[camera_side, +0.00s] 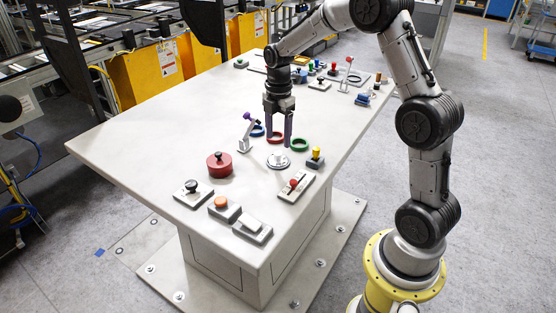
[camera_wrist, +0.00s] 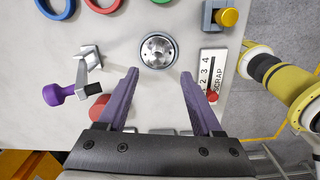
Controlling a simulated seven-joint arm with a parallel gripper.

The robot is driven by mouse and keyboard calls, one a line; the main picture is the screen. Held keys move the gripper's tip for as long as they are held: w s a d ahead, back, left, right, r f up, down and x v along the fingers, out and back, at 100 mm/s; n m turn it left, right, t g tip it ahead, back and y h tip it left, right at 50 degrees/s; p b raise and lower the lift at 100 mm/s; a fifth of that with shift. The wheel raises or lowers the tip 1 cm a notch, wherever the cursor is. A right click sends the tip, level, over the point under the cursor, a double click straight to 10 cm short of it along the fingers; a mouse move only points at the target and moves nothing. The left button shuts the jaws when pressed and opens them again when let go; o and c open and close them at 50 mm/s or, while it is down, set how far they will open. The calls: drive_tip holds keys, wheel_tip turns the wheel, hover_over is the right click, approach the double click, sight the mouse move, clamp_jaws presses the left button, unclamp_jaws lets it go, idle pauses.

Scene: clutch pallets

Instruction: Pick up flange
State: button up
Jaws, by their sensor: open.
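The flange (camera_side: 278,161) is a round silver metal disc with a raised hub, lying flat on the pale table. In the wrist view the flange (camera_wrist: 158,50) shows whole, just beyond the fingertips and roughly centred between them. My gripper (camera_side: 278,142) points down above the flange with its two purple-grey fingers apart. It also shows in the wrist view (camera_wrist: 160,75), with nothing between the fingers. The fingers appear clear of the flange; the exact height gap is hard to tell.
Blue (camera_side: 257,130), red (camera_side: 275,138) and green (camera_side: 299,144) rings lie behind the flange. A purple-knobbed lever (camera_wrist: 72,90) stands left; a yellow-button box (camera_side: 315,159) and red-knobbed slider plate (camera_side: 294,187) are right. A red cylinder (camera_side: 220,165) sits front left. The table's left is clear.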

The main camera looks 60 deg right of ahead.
sight(278, 153)
drive_tip(key=shift+w+d+f, duration=0.15)
drive_tip(key=shift+f, duration=1.55)
drive_tip(key=shift+w+d+f, duration=0.1)
drive_tip(key=shift+f, duration=1.55)
drive_tip(key=shift+c, duration=0.4)
clamp_jaws()
drive_tip(key=shift+r, duration=0.1)
